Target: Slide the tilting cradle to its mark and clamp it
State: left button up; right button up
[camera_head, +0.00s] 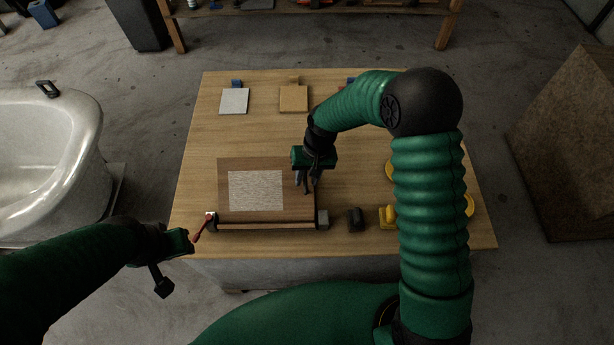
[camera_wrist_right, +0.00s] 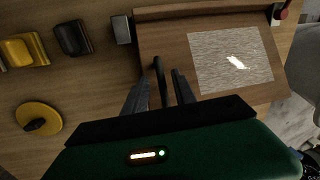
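The cradle appears to be a brown board (camera_head: 225,175) with a pale textured patch (camera_head: 256,190), lying on the wooden table with a bar (camera_head: 265,226) along its front edge. A red lever (camera_head: 199,231) sits at the bar's left end. My right gripper (camera_head: 307,188) points down over the board's right side. In the right wrist view its fingers (camera_wrist_right: 160,95) are apart, with a thin black upright piece (camera_wrist_right: 158,75) between them; contact is unclear. My left gripper (camera_head: 188,241) is beside the red lever; its fingers are not clear.
A grey block (camera_head: 322,219) is at the bar's right end, with a dark block (camera_head: 355,219) and yellow block (camera_head: 388,217) farther right. Square plates (camera_head: 234,101) lie at the back. A white tub (camera_head: 60,150) stands left of the table (camera_head: 230,145).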

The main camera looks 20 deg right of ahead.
jog(key=shift+w+a+f, duration=0.1)
jog(key=shift+a, duration=0.1)
jog(key=shift+c, duration=0.3)
jog(key=shift+d, duration=0.1)
grip_shut()
dwell(0.9)
